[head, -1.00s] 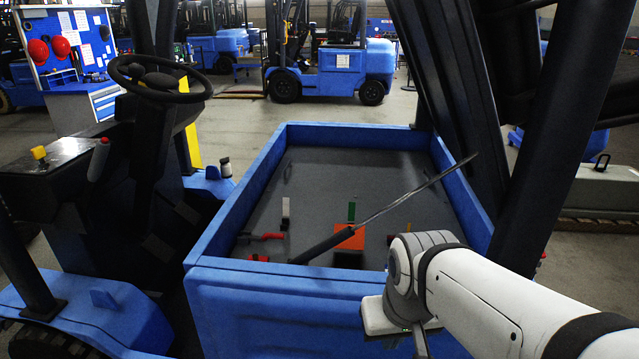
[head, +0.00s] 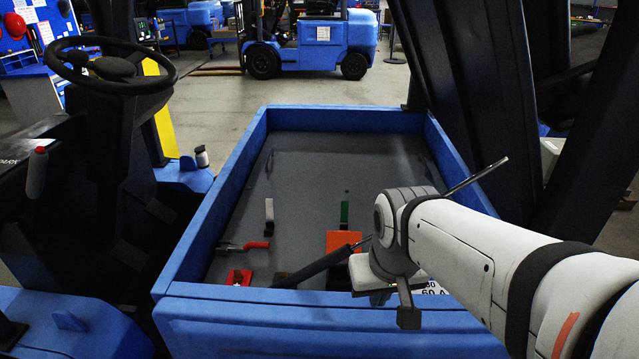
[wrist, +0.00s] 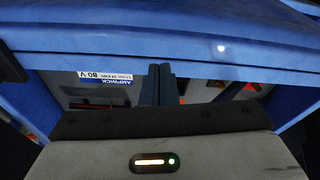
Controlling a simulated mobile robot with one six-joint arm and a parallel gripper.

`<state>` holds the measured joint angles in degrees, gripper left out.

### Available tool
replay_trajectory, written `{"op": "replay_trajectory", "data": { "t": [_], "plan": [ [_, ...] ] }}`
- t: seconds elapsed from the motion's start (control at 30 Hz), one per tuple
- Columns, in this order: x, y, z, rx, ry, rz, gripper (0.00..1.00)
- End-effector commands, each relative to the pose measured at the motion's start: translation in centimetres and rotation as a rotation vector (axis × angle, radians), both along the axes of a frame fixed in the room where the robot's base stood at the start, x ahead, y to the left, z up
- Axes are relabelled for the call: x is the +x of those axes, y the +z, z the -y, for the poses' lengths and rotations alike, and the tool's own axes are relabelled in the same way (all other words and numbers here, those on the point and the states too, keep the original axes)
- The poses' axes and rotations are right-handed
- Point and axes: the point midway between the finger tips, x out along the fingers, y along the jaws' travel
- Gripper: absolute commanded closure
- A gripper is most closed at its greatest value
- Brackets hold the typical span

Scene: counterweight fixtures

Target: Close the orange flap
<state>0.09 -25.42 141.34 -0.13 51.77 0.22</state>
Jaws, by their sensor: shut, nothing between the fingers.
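The orange flap (head: 343,239) shows in the head view inside the blue tub, near its front wall, as a raised orange panel. A dark rod crosses just below it, and my arm hides the area to its right. Whether the flap is tilted or flat I cannot tell. My gripper (head: 408,315) is low at the tub's front wall, right of the flap and apart from it in the picture. In the wrist view its two dark fingers (wrist: 160,75) are together and empty, below the blue rim.
The blue tub's front rim (head: 230,291) lies close to my gripper. A black and steel rod (head: 320,264) slants across the tub's front. A red-handled tool (head: 258,245), a red block (head: 239,277) and a green upright piece (head: 344,213) are inside. The tub's back floor is clear.

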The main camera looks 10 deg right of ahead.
Motion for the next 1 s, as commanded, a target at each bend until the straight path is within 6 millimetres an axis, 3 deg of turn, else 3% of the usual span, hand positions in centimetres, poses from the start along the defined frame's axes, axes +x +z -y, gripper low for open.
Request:
{"op": "replay_trajectory", "data": {
  "t": [0.2,0.43,0.7,0.83,1.0],
  "plan": [
    [6.9,3.0,0.5,0.007,-0.030,-0.047,1.00],
    [16.1,4.0,0.7,0.014,-0.083,-0.103,1.00],
    [26.0,1.9,0.9,0.019,-0.144,-0.163,1.00],
    [29.3,0.3,1.0,0.021,-0.166,-0.185,1.00],
    [31.6,-1.2,1.1,0.022,-0.183,-0.200,1.00]
  ]
}}
